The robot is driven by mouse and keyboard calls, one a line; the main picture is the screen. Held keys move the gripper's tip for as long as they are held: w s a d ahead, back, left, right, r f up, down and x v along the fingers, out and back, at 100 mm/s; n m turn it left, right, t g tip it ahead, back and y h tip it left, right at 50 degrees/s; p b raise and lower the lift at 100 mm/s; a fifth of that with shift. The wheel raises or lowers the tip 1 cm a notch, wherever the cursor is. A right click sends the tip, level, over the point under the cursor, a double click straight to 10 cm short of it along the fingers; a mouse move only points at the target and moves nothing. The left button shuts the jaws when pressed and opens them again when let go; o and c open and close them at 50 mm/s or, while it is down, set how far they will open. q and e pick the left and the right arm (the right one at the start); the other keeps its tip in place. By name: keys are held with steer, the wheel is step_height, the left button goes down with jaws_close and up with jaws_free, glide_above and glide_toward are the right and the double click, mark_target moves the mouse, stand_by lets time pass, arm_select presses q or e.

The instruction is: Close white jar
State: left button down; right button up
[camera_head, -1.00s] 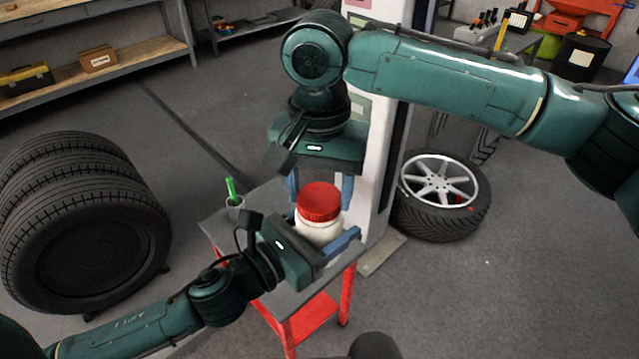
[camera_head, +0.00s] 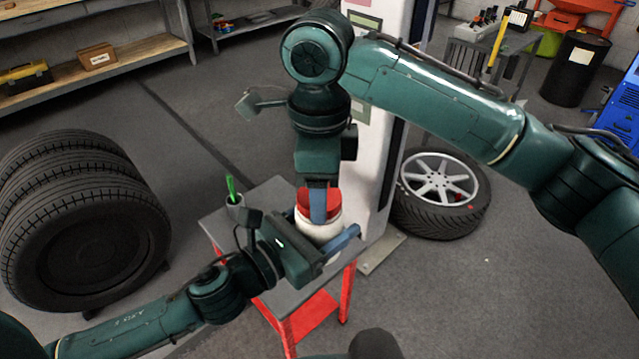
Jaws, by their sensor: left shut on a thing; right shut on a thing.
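The white jar (camera_head: 318,231) stands upright on the small grey-topped table (camera_head: 272,190) with red legs. Its red lid (camera_head: 304,203) sits on top of the jar's mouth; whether it is fully seated I cannot tell. My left gripper (camera_head: 322,248) comes in from the left, low down, and is shut around the jar's body. My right gripper (camera_head: 319,205) points straight down from above and is shut on the red lid, with one blue finger in front of it. The far finger and part of the lid are hidden.
A cup with a green item (camera_head: 234,193) stands at the table's left back corner. A white post (camera_head: 375,170) rises right behind the table. A wheel (camera_head: 440,190) lies to the right, and stacked tires (camera_head: 85,220) stand at the left.

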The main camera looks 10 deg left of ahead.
steer(key=o, duration=1)
steer(key=shift+r, duration=2.3)
steer(key=shift+c, duration=0.3)
